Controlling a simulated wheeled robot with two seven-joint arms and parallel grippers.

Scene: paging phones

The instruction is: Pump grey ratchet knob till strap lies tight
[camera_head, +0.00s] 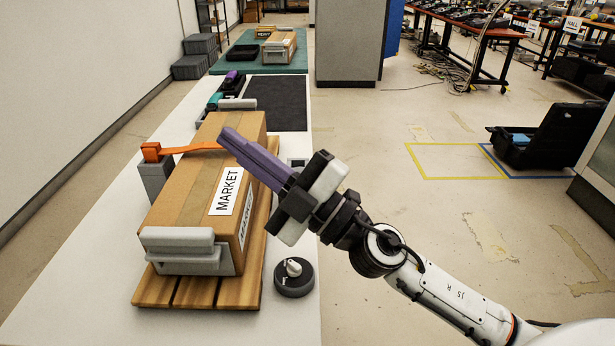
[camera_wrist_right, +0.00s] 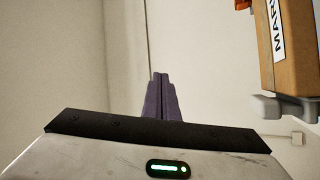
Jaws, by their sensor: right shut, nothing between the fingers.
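An orange strap (camera_head: 190,149) runs from an orange end piece on a grey post (camera_head: 155,180) across the top of a cardboard box (camera_head: 185,180) labelled MARKET. My gripper hides the strap's right part, so I cannot tell how tight it lies. A round dark grey knob (camera_head: 294,280) with a pale pointer sits on the table, right of the box's near corner. My right gripper (camera_head: 230,140) has long purple fingers, shut and empty, over the box's top near the strap. Its fingers also show closed in the right wrist view (camera_wrist_right: 160,76). My left gripper is not in view.
The box rests on a wooden pallet (camera_head: 190,292), with grey corner brackets (camera_head: 185,250) at its near end. A dark mat (camera_head: 276,102) and small trays lie farther along the white table (camera_head: 60,300). Open floor lies to the right.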

